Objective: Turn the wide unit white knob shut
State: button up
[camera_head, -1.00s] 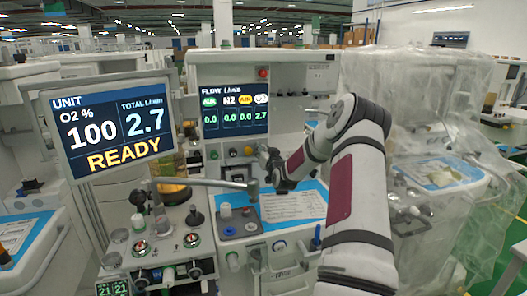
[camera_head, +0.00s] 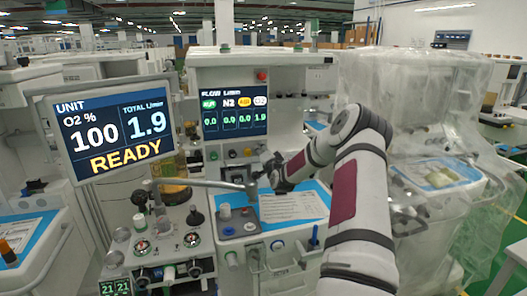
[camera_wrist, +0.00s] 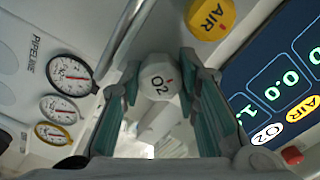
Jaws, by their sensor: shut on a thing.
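The white knob (camera_wrist: 157,78), marked O2, sits between the two fingers of my gripper (camera_wrist: 160,70) in the wrist view. My gripper is shut on it. In the head view my gripper (camera_head: 267,160) is at the flow panel of the wide unit (camera_head: 290,85), and it mostly hides the white knob. The flow screen (camera_head: 234,110) shows 0.0 for three gases and 1.9 in the white O2 column. The unit monitor (camera_head: 115,130) reads O2 100 %, total 1.9 L/min, READY.
The yellow AIR knob (camera_wrist: 212,16) is close beside my gripper. Green (camera_head: 214,156) and dark (camera_head: 232,154) knobs stand further left. Pipeline gauges (camera_wrist: 68,75) are on the panel. A metal arm (camera_head: 205,184) crosses below my gripper. A plastic-draped cart (camera_head: 430,110) stands at right.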

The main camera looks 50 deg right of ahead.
jog(key=m+p, duration=0.1)
jog(key=m, duration=0.5)
jog(key=shift+s, duration=0.1)
jog(key=m+p, duration=0.1)
jog(key=m, duration=0.5)
jog(key=shift+f, duration=0.15)
dwell(0.4)
jog(key=o, duration=0.9)
jog(key=v, duration=1.2)
